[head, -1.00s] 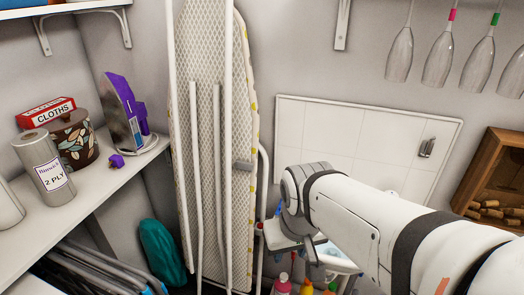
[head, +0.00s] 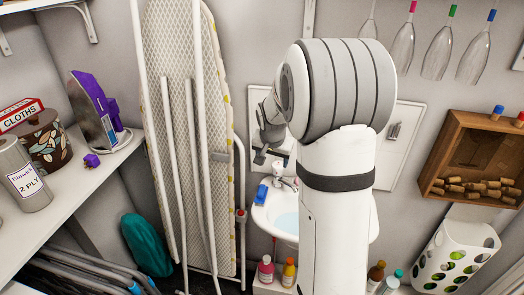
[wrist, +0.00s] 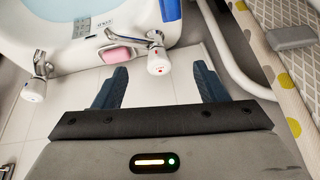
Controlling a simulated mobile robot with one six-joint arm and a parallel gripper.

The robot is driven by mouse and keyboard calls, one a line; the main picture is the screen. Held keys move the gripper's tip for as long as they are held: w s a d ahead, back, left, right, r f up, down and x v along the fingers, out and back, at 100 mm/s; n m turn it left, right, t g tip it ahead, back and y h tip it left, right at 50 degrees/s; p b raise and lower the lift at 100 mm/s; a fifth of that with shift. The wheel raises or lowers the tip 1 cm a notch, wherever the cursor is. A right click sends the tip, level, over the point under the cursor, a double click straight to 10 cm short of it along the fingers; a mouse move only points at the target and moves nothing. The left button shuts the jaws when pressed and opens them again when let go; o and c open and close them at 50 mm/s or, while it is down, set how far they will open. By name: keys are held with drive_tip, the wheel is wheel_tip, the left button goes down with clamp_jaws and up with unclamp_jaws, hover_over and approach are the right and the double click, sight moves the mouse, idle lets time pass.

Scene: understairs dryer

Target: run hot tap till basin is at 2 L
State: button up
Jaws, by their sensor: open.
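The white basin (head: 262,222) stands against the back wall, with pale blue water (head: 288,222) in it; my arm hides its right part. In the wrist view the basin (wrist: 15,60) is at upper left. One tap (wrist: 158,64) there bears a small red mark; the other tap (wrist: 35,90) is further left, its marking too small to read. My gripper (wrist: 160,86) is open and empty, its fingers apart just below the red-marked tap in the picture, not visibly touching it. In the head view my gripper (head: 268,157) is above the basin's back edge. I cannot read the water level.
Pink soap (wrist: 122,54) lies between the taps. A blue item (head: 262,194) sits on the basin's left rim. The ironing board (head: 185,120) and a white pipe (wrist: 228,55) stand close beside the basin. Bottles (head: 266,270) stand below. A wooden cork box (head: 480,160) hangs right.

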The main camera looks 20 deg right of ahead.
drive_tip(key=m, duration=0.2)
hover_over(279, 163)
drive_tip(key=s+a, duration=0.2)
drive_tip(key=s, duration=0.1)
wheel_tip(279, 163, down, 4)
drive_tip(key=x, duration=0.2)
drive_tip(key=p+x, duration=0.1)
drive_tip(key=x, duration=0.2)
drive_tip(key=p+x, duration=0.1)
drive_tip(key=x, duration=0.2)
drive_tip(key=shift+w+d, duration=0.25)
drive_tip(key=shift+d, duration=0.05)
drive_tip(key=shift+c, duration=0.5)
